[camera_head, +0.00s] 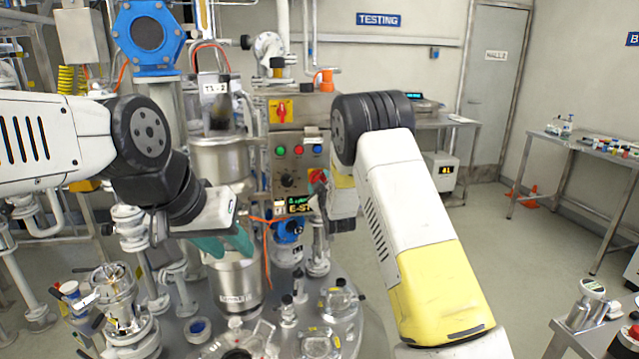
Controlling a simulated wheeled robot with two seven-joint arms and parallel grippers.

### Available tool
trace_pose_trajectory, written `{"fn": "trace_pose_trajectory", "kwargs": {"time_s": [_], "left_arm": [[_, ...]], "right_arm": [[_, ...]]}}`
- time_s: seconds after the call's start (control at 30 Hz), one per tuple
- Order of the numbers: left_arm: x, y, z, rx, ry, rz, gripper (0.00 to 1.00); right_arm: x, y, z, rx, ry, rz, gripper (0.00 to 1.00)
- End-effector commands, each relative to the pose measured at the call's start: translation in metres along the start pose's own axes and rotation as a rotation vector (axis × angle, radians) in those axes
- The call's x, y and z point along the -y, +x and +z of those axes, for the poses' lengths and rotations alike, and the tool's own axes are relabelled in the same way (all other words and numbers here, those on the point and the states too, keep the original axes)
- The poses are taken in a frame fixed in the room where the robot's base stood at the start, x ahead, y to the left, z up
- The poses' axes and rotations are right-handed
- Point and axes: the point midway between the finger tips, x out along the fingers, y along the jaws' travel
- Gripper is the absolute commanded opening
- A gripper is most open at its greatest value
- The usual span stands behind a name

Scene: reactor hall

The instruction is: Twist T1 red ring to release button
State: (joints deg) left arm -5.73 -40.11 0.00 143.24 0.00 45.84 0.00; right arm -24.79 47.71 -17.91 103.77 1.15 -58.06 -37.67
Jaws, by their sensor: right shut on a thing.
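The steel control panel (290,150) stands at the centre, with colored buttons, a black knob and a small display reading "E-ST". A red ring (315,178) shows at the panel's right edge, partly hidden by my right gripper. My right gripper (320,190) reaches the panel from the right and is shut on the red ring; its fingers are mostly hidden by my own wrist. My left gripper (226,243) has teal fingers and hangs left of the panel, in front of the steel vessel (238,285). It touches no ring or button; its finger gap is unclear.
A red rotary switch (281,111) on a yellow plate sits higher on the panel. Pipes, valves and glassware crowd the round steel table (362,335) below. A side table (590,150) with bottles stands at the right. Open floor lies between.

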Motion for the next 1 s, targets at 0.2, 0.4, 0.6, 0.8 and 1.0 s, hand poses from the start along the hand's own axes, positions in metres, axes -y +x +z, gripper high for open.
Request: {"fn": "trace_pose_trajectory", "kwargs": {"time_s": [0.2,0.4,0.6,0.8,1.0], "left_arm": [[0.0000,0.0000,0.0000,0.000,0.000,0.000,0.36],[0.0000,0.0000,0.0000,0.000,0.000,0.000,0.36],[0.0000,0.0000,0.0000,0.000,0.000,0.000,0.36],[0.0000,0.0000,0.0000,0.000,0.000,0.000,0.36],[0.0000,0.0000,0.0000,0.000,0.000,0.000,0.36]], "right_arm": [[-0.0011,-0.0003,0.0021,0.003,0.187,0.001,0.11],[-0.0010,-0.0004,0.0022,0.004,0.337,0.000,0.11],[-0.0006,-0.0004,0.0020,0.003,0.444,-0.001,0.11],[-0.0006,-0.0005,0.0022,0.004,0.504,-0.001,0.11],[-0.0002,-0.0005,0.0020,0.004,0.524,-0.002,0.11]]}}
